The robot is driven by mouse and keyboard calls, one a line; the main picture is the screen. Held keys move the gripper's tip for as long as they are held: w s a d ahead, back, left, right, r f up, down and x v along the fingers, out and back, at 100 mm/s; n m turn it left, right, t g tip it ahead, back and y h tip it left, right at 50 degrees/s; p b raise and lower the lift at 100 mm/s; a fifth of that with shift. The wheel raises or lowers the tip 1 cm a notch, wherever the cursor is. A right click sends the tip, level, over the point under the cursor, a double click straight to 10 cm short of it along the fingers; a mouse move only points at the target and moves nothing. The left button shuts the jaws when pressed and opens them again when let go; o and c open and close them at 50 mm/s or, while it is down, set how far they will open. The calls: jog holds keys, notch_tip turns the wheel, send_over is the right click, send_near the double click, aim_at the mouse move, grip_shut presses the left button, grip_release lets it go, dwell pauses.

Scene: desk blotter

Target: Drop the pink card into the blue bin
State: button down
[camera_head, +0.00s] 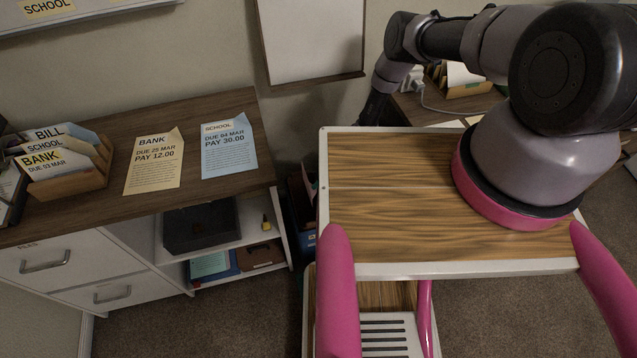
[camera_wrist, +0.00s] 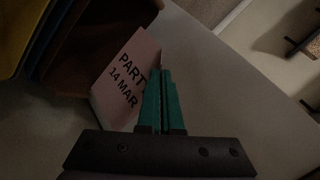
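The pink card (camera_wrist: 124,78), printed "PARTY 14 MAR", shows tilted in the wrist view, just left of the green fingertips. My gripper (camera_wrist: 162,75) has its fingers close together, and the card's right edge runs in at their tips, so it looks pinched there. In the head view the gripper is hidden behind my own body's wooden top, where the forearm reaches down. A blue container (camera_head: 304,226), which looks like the blue bin, stands low between the cabinet and my body in the head view. It is mostly hidden, with dark items above its rim.
A brown holder (camera_wrist: 105,35) with blue and yellow edges beside it is close to the card in the wrist view. A wooden desk (camera_head: 95,190) with a letter holder (camera_head: 75,180), bank letter (camera_head: 154,162) and school letter (camera_head: 229,148) stands left. Open carpet (camera_head: 200,320) lies in front.

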jog(key=c, duration=1)
grip_release()
jog(key=v, duration=1.1)
